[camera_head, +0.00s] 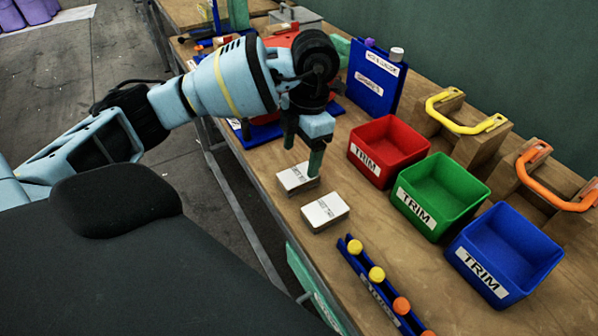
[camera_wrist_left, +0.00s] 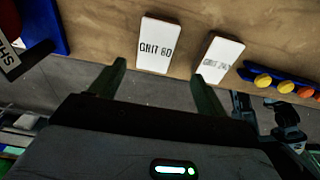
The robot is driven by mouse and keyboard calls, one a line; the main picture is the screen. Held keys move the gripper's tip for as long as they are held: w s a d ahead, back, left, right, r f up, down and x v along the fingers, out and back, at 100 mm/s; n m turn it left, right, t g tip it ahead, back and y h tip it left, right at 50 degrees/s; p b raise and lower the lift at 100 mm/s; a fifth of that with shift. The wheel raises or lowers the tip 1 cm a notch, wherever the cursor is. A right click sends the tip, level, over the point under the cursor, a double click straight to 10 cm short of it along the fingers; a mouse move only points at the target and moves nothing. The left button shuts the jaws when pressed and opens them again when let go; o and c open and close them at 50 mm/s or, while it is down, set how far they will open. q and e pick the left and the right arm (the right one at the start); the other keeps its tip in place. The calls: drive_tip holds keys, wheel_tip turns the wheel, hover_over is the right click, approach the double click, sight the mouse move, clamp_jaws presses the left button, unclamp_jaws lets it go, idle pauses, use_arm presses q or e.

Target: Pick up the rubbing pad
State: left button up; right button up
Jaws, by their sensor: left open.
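Two rubbing pads with white labelled tops lie on the wooden bench. The farther pad (camera_head: 297,179) reads GRIT 80 in the left wrist view (camera_wrist_left: 155,46). The nearer pad (camera_head: 325,212) also shows in the left wrist view (camera_wrist_left: 219,60); its print is too blurred to read surely. My left gripper (camera_head: 303,160) points down over the farther pad, open and empty. In the left wrist view its fingers (camera_wrist_left: 160,85) stand apart, with the GRIT 80 pad ahead between them. One fingertip overlaps the farther pad in the head view; contact cannot be told.
Red (camera_head: 389,152), green (camera_head: 440,196) and blue (camera_head: 504,254) TRIM bins stand right of the pads. A blue rack (camera_head: 365,272) with yellow and orange round pieces lies nearer. Wooden blocks with yellow (camera_head: 465,124) and orange (camera_head: 545,190) handles stand along the wall.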

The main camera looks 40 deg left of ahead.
sight(299, 174)
use_arm(q)
drive_tip(key=shift+f, duration=0.55)
drive_tip(key=f, duration=0.5)
drive_tip(key=shift+w+a, duration=0.2)
drive_tip(key=shift+a, duration=0.15)
drive_tip(key=shift+f, duration=0.1)
use_arm(e)
drive_tip(key=shift+w+r, duration=0.25)
drive_tip(key=shift+w, duration=0.4)
use_arm(q)
drive_tip(key=shift+f, duration=0.25)
use_arm(e)
drive_tip(key=shift+s, duration=0.4)
use_arm(q)
drive_tip(key=c, duration=1)
drive_tip(key=shift+c, duration=0.2)
use_arm(e)
drive_tip(key=shift+w, duration=0.3)
use_arm(q)
drive_tip(key=shift+r, duration=0.1)
